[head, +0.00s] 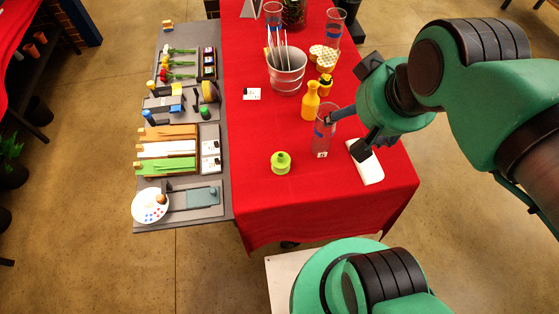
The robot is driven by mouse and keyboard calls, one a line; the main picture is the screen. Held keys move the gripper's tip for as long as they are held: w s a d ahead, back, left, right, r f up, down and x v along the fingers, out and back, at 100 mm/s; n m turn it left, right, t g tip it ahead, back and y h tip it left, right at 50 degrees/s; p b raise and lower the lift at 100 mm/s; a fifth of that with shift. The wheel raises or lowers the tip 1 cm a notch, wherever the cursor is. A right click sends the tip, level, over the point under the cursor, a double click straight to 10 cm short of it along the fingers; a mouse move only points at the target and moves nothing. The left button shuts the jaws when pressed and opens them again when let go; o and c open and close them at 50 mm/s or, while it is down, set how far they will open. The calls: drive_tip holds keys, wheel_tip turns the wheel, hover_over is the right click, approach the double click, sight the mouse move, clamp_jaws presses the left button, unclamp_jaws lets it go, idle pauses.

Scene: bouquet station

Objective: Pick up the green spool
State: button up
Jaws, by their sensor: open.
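A lime-green spool-shaped object (281,162) stands on the red tablecloth, near the table's left front part. It looks like a spool, with a wide lower part and a narrower top. My gripper (342,132) is to its right and higher in the picture, with its dark fingers spread apart. It is open and empty, and clear of the spool. A clear glass cylinder (323,141) with a blue band shows at the left finger; I cannot tell whether they touch.
A white flat block (366,163) lies below my gripper. A yellow bottle (311,101) and a metal bucket (287,76) stand behind the spool. A grey side table (178,224) at left holds ribbons, tools and a white plate (150,206). The red cloth around the spool is bare.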

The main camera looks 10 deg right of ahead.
drive_tip(key=shift+c, duration=0.3)
drive_tip(key=g, duration=0.6)
hover_over(280, 155)
drive_tip(key=shift+n, duration=0.4)
wheel_tip(280, 155, down, 21)
drive_tip(key=shift+r+p, duration=0.15)
drive_tip(key=shift+p, duration=0.3)
drive_tip(key=shift+f+b, duration=0.75)
drive_tip(key=shift+f, duration=3.55)
